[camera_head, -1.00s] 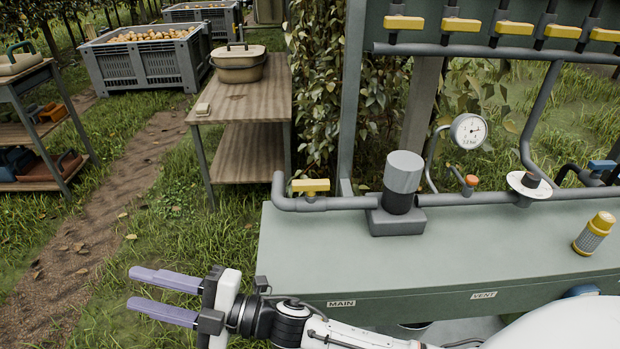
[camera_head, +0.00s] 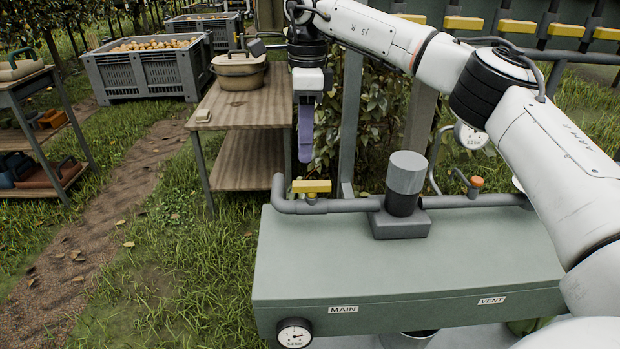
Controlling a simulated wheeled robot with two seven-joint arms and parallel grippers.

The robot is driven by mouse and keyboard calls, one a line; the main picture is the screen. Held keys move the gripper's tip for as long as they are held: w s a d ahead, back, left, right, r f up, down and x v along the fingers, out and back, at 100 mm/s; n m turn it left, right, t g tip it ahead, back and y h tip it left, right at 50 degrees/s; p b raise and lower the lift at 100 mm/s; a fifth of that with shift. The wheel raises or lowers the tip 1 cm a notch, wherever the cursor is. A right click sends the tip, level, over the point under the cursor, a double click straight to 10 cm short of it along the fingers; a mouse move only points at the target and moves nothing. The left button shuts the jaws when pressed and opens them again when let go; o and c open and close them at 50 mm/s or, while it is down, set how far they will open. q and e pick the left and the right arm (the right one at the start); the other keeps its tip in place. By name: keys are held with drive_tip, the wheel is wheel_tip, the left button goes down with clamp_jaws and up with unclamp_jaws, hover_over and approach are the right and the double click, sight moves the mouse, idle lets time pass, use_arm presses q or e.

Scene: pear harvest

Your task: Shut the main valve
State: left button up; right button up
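The main valve's yellow handle (camera_head: 311,186) sits on the grey pipe at the bench's left end, above the MAIN label (camera_head: 343,309). The handle lies roughly in line with the horizontal pipe (camera_head: 345,206). My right gripper (camera_head: 305,158) hangs with its purple fingers pointing down, just above the handle in the picture and apart from it. The fingers are seen edge-on, one covering the other, so their gap does not show. My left gripper is not in view.
A grey cylinder on a block (camera_head: 405,180) stands on the pipe right of the valve. A wooden table (camera_head: 225,105) stands behind left. The green bench top (camera_head: 380,260) is clear in front.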

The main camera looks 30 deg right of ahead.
sight(312, 183)
drive_tip(key=f, duration=0.3)
drive_tip(key=d+f, duration=0.1)
drive_tip(key=f, duration=0.2)
drive_tip(key=f+b, duration=0.1)
drive_tip(key=f, duration=0.2)
drive_tip(key=shift+s+d+f, duration=0.1)
drive_tip(key=shift+s+d, duration=0.05)
drive_tip(key=shift+d, duration=0.1)
clamp_jaws()
